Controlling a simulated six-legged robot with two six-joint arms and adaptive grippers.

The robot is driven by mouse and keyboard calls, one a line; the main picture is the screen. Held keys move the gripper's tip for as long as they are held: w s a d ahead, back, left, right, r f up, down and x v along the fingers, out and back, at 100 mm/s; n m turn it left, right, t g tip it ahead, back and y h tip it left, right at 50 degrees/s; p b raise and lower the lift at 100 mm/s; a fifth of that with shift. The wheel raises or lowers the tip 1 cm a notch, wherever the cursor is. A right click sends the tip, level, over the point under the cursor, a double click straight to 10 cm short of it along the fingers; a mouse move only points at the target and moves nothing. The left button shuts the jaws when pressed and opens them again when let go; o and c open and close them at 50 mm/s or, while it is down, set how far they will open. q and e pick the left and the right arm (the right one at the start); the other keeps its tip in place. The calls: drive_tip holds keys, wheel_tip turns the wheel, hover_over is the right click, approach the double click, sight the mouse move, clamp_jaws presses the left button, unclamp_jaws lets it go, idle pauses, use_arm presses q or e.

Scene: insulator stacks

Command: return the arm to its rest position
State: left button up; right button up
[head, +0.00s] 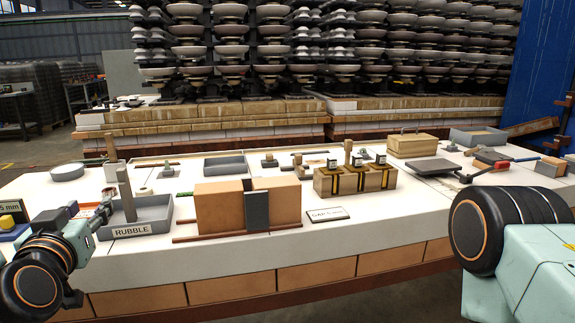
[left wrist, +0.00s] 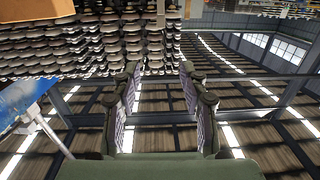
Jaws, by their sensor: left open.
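My left arm comes in at the lower left of the head view. Its gripper (head: 104,208) is small there, at the left end of the table beside the grey rubble tray (head: 148,229). In the left wrist view the two dark fingers of the left gripper (left wrist: 163,85) stand apart with nothing between them. Behind them that view shows the hall roof and the insulator stacks upside down. Of my right arm only a dark round joint and a pale green link show at the right of the head view. Its gripper is out of view.
The long white table (head: 240,255) holds two brown blocks (head: 220,208) with a dark plate, a wooden block holder (head: 355,182), a gap sign (head: 327,215), a wooden box (head: 412,145) and grey trays. Insulator stacks (head: 270,45) stand behind. A blue panel (head: 543,60) is at right.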

use_arm(q)
drive_tip(key=s+d+f+g+h+p, duration=0.1)
drive_tip(key=s+d+f+g+h, duration=0.15)
drive_tip(key=f, duration=0.55)
drive_tip(key=s+d+f+g+h+p, duration=0.1)
drive_tip(key=s+d+f+g, duration=0.25)
drive_tip(key=f, duration=0.45)
drive_tip(key=s+d+f+g+h+p, duration=0.1)
drive_tip(key=s+d+f+g+h, duration=0.2)
drive_tip(key=f, duration=0.4)
drive_tip(key=s+d+f+m+g+y+p, duration=0.1)
drive_tip(key=s+f+g, duration=0.3)
drive_tip(key=s, duration=0.8)
drive_tip(key=s+d+f+m+g+p, duration=0.1)
drive_tip(key=s+f+g+p, duration=0.1)
drive_tip(key=s+f, duration=0.5)
drive_tip(key=s+g, duration=0.1)
drive_tip(key=s, duration=0.4)
drive_tip(key=shift+f+m+g+y+p, duration=0.3)
drive_tip(key=shift+m+g+y, duration=0.05)
drive_tip(key=shift+m+g, duration=0.05)
drive_tip(key=shift+w, duration=0.15)
